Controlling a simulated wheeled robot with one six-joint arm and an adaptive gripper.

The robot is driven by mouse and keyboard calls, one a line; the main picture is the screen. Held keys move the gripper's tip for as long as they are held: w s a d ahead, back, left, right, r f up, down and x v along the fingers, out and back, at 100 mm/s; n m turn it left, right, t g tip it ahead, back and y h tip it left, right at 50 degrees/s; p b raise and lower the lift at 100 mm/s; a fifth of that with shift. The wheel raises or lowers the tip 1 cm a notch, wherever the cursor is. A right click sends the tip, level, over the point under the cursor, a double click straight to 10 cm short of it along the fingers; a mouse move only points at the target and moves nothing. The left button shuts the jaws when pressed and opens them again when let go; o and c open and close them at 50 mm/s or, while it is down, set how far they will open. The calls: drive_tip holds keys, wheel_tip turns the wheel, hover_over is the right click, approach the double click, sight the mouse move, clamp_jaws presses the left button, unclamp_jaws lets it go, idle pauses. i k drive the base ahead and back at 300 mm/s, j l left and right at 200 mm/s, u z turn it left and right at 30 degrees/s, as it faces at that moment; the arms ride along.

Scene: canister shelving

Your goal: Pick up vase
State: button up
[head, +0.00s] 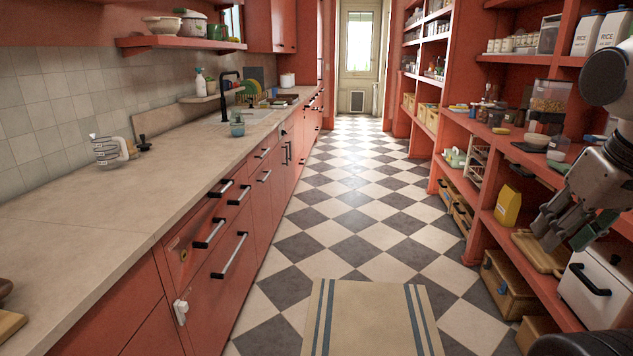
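I cannot make out a vase for certain. A small teal vessel (237,128) stands on the left counter near the sink, far from my gripper. A dark green object (583,236) shows partly behind my gripper on the right shelving; its shape is mostly hidden. My gripper (548,228) is at the right edge, pointing down and left in front of the lower shelf. Its fingers are dark and overlap in this view, so I cannot tell how far apart they are. I see nothing clearly held.
Red shelving on the right holds a yellow bag (508,206), a wooden tray (538,253), a white bin (600,288) and a wooden crate (508,285). A long counter (120,205) runs along the left. The checkered aisle between is clear, with a striped rug (372,320) in front.

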sight(236, 121)
drive_tip(key=i+l+z, duration=0.1)
drive_tip(key=i, duration=1.9)
drive_tip(key=i+u, duration=0.3)
drive_tip(key=i, duration=0.25)
drive_tip(key=i+u, duration=0.3)
drive_tip(key=i, duration=0.2)
drive_tip(key=i+l+u, duration=0.3)
drive_tip(key=i, duration=0.2)
drive_tip(key=i+j+u, duration=0.1)
drive_tip(key=i+u, duration=0.2)
drive_tip(key=i, duration=0.35)
